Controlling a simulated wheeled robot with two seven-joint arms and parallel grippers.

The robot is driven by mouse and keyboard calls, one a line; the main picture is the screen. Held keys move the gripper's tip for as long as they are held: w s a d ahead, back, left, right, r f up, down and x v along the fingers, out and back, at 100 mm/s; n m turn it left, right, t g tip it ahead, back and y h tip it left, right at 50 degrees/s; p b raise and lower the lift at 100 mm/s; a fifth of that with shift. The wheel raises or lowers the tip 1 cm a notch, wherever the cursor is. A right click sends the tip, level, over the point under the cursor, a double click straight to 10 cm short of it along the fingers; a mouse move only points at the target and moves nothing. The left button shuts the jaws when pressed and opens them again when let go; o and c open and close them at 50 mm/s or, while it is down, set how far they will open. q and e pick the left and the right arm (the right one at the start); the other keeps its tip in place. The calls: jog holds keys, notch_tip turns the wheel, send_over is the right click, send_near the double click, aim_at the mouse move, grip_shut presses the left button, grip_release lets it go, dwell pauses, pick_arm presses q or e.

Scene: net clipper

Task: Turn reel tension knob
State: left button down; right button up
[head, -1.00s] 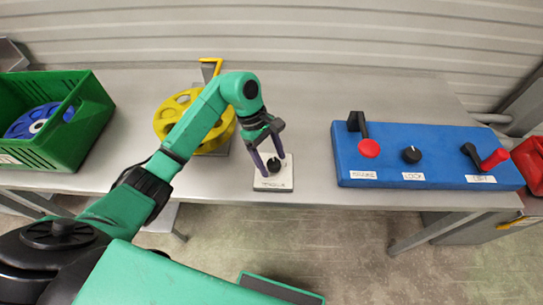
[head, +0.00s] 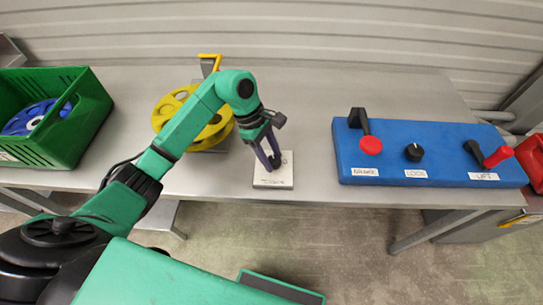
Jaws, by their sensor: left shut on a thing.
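The reel tension knob (head: 277,162) is a small black knob on a white square plate (head: 285,180) near the front edge of the table. The plate carries a small label along its front. My left gripper (head: 274,163) reaches down from above and is shut on the knob, its fingers hiding part of it. A yellow reel (head: 166,108) stands on a stand just behind and left, partly hidden by my left arm. My right gripper is not in the picture.
A green crate (head: 75,140) with a blue reel (head: 30,118) inside stands at the left. A blue control box (head: 400,135) with red-knobbed levers and a black knob (head: 413,152) stands at the right. The table (head: 320,90) behind the plate is clear.

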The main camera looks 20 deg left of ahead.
pick_arm(q)
jog(key=n+t+b, duration=0.2)
jog(key=n, duration=0.3)
jog(key=shift+s+b, duration=0.15)
jog(key=shift+b, duration=0.15)
jog(key=n+t+b, duration=0.1)
jog(key=n, duration=0.2)
jog(key=n+t+y+b, duration=0.1)
jog(key=n, duration=0.1)
jog(key=shift+s+d+n, duration=0.1)
jog(key=shift+s+n, duration=0.05)
jog(key=shift+n, duration=0.25)
jog(key=n, duration=0.2)
jog(key=n+t+y+b, duration=0.1)
jog(key=n, duration=0.1)
jog(key=n+y+b, duration=0.1)
jog(key=n, duration=0.1)
jog(key=shift+s+d, duration=0.1)
jog(key=shift+d, duration=0.15)
jog(key=n+y+b, duration=0.1)
jog(key=n, duration=0.1)
jog(key=n+y+b, duration=0.1)
jog(key=n, duration=0.2)
jog(key=shift+d+r+t, duration=0.1)
jog(key=shift+t, duration=0.2)
jog(key=shift+c, duration=1.7)
grip_release()
jog(key=shift+s, duration=0.1)
